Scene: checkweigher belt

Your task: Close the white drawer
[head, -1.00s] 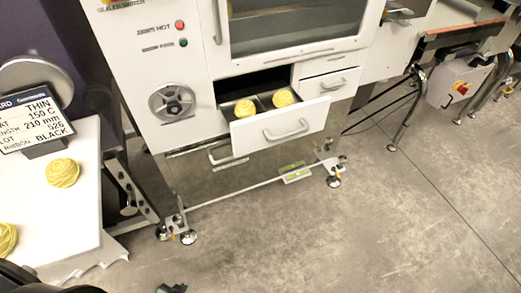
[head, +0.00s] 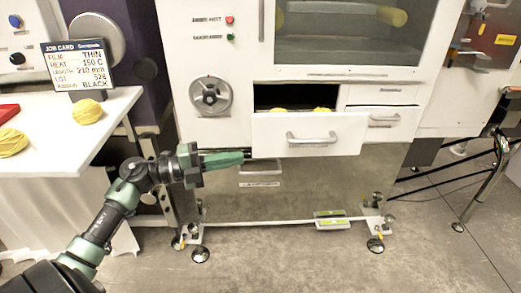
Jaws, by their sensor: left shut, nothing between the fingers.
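The white drawer (head: 309,146) with a grey bar handle stands pulled out from the front of the white machine. Yellow round items (head: 322,110) show just above its front edge; most of the inside is hidden by the drawer front. My left gripper (head: 246,156) comes in from the left, shut and empty. In the picture its tip lies at the lower left corner of the drawer front; I cannot tell whether it touches. My right gripper is not in view.
A steel lower panel with a handle (head: 260,169) is below the drawer. Smaller closed drawers (head: 383,115) are to its right. The floor in front is clear.

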